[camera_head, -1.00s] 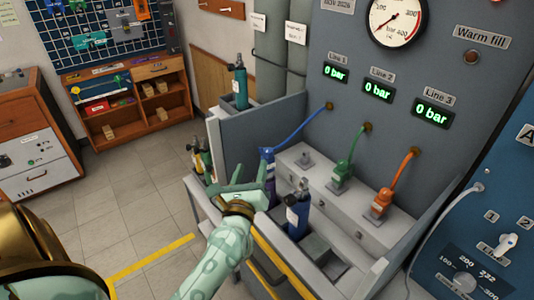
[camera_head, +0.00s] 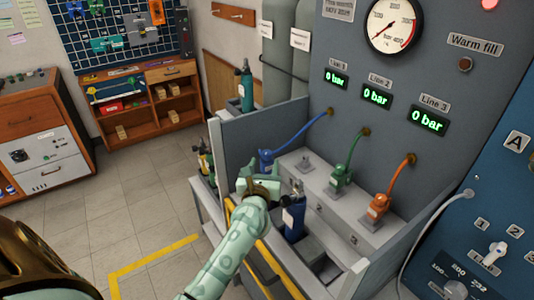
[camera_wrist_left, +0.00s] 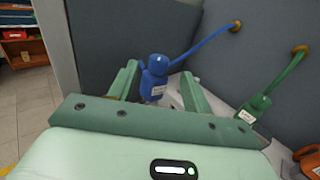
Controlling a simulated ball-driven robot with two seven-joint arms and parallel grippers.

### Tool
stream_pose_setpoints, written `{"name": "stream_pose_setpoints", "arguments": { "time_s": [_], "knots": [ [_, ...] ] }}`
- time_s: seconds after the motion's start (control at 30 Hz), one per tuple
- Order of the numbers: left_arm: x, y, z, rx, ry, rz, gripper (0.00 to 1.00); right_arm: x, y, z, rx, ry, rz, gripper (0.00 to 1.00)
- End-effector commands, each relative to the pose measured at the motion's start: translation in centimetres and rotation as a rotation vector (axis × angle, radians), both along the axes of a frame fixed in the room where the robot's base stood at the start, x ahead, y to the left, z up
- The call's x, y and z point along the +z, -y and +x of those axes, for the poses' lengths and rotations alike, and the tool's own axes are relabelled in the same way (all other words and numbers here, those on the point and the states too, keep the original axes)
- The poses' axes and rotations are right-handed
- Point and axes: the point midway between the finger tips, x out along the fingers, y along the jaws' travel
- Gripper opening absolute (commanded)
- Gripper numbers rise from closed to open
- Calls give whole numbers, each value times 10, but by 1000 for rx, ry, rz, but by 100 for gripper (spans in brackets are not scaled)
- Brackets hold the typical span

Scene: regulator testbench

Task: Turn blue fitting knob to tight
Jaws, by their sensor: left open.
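The blue fitting (camera_head: 265,158) hangs on a blue hose (camera_head: 300,132) on the left side of the testbench. My left gripper (camera_head: 262,180) is just in front of it and hides its lower part in the head view. In the left wrist view the gripper (camera_wrist_left: 158,85) is open, with one finger on each side of the blue fitting (camera_wrist_left: 153,80). I cannot tell whether either finger touches it. The fitting is blue with a white label; the setting of its knob is not readable. My right gripper is not in view.
A green fitting (camera_head: 338,178) and an orange fitting (camera_head: 377,207) stand to the right on the grey bench. A blue cylinder (camera_head: 294,218) stands close to the right of my left gripper. Grey bench panels (camera_head: 240,148) flank the blue fitting. The three displays read 0 bar.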

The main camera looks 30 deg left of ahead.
Motion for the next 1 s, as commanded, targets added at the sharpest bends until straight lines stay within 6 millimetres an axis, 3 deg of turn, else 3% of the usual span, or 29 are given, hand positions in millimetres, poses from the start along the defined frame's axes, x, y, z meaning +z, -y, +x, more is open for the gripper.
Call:
{"name": "stream_pose_setpoints", "arguments": {
  "time_s": [0.1,0.3,0.7,0.87,1.0],
  "knots": [
    [-2,-13,25,1,0,1,49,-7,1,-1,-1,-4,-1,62],
    [-2,-25,53,0,-1,2,49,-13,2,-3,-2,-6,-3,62],
    [0,-30,61,0,0,0,49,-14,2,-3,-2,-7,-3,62],
    [0,-29,61,0,0,0,8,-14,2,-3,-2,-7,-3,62],
    [0,-29,61,-1,0,0,6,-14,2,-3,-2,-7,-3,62]
  ]
}}
